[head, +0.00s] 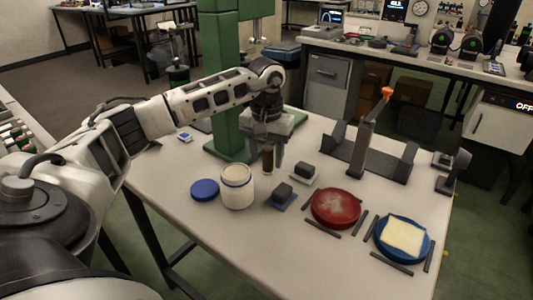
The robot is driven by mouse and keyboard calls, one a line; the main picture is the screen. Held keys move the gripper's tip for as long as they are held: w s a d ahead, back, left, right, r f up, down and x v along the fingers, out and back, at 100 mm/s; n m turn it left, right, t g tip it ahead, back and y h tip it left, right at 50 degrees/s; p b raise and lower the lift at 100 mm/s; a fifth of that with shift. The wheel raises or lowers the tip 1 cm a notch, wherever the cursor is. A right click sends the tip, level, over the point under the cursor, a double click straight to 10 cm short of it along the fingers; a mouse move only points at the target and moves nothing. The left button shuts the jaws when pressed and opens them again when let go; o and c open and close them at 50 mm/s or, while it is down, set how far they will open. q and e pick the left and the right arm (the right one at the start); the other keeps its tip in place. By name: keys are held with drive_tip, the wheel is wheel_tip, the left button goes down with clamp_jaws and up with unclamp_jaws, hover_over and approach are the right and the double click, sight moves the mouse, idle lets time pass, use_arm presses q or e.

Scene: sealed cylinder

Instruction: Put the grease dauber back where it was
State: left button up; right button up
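The grease dauber (268,160) looks like a short upright brown stick with a dark top, just behind the open cream-filled jar (237,187). My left gripper (268,148) points down over the dauber, its fingers around the dauber's upper part. I cannot tell whether the fingers touch it, or whether its lower end rests on the table. A blue lid (205,189) lies left of the jar. My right gripper is not in view.
A green column (226,80) stands close behind my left gripper. A red dish (336,208), a blue dish (402,240) with a pale square and a grey stand (363,150) fill the right side. The front table area is clear.

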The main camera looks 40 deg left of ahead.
sight(267, 150)
use_arm(q)
drive_tip(key=shift+r, duration=0.2)
wheel_tip(267, 150, up, 12)
drive_tip(key=shift+p, duration=0.4)
idle(0.5)
